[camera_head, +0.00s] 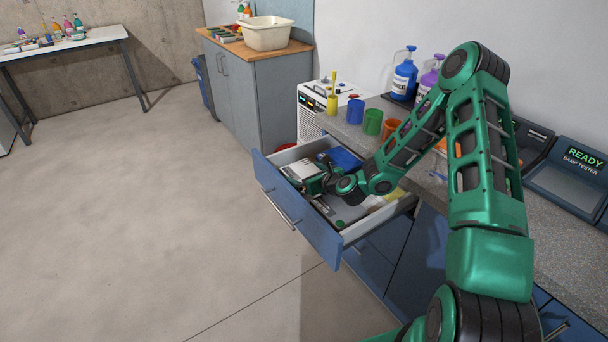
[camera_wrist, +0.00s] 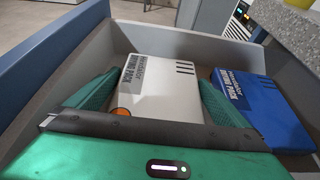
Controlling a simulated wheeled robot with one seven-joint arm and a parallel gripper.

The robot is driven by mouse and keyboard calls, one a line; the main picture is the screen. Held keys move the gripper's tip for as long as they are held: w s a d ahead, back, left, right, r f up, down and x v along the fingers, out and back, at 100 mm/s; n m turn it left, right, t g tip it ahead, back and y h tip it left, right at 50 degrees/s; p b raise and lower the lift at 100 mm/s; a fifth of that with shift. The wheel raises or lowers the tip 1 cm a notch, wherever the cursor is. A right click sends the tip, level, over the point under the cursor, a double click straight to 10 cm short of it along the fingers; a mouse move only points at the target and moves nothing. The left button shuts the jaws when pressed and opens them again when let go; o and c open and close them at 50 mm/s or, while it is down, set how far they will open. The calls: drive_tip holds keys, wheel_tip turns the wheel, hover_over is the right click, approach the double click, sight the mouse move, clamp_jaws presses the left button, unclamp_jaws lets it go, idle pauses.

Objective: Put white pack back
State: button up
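My gripper (camera_wrist: 160,77) reaches down into the drawer, with one green finger along each side of the pack. The fingers are spread about the pack's width and lie close to its sides; I cannot tell whether they press on it. The pack's near end is hidden behind my gripper. I cannot tell if it rests on the drawer floor.
A blue pack (camera_wrist: 258,106) lies in the drawer to the right of the white one. Blue, green and orange cups (camera_head: 373,122) and pump bottles (camera_head: 404,76) stand on the counter above. A cabinet with a cream basin (camera_head: 267,34) stands behind. The floor at left is clear.

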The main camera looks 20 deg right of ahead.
drive_tip(key=shift+s+f, duration=0.1)
drive_tip(key=shift+f, duration=0.05)
drive_tip(key=shift+r, duration=0.55)
drive_tip(key=v, duration=1.2)
drive_tip(key=shift+r, duration=0.2)
